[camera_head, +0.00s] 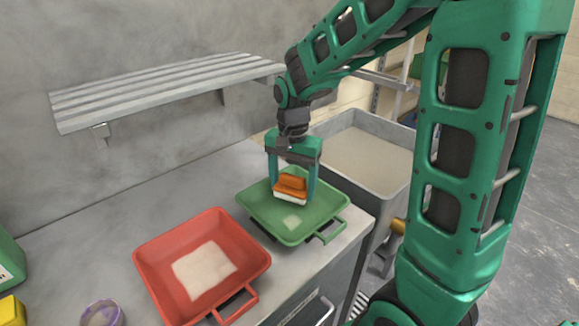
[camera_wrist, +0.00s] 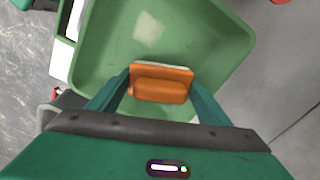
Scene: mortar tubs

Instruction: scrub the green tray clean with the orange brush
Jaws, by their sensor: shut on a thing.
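The green tray (camera_head: 263,214) lies on the grey counter near its right end, with its handle towards the front edge. A pale patch (camera_head: 291,222) marks its floor; the patch also shows in the wrist view (camera_wrist: 149,28). My gripper (camera_head: 292,190) points down over the tray and is shut on the orange brush (camera_head: 291,183). The brush has an orange grip and a pale bristle side, turned down at or just above the tray floor; I cannot tell if it touches. In the wrist view the brush (camera_wrist: 160,88) sits between my fingers, inside the green tray (camera_wrist: 215,40).
A red tray (camera_head: 163,262) with a larger pale patch lies left of the green tray. A grey tub (camera_head: 385,185) of pale material stands behind to the right. A slatted shelf (camera_head: 160,90) hangs on the wall. A purple-rimmed round container (camera_head: 103,314) stands at front left.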

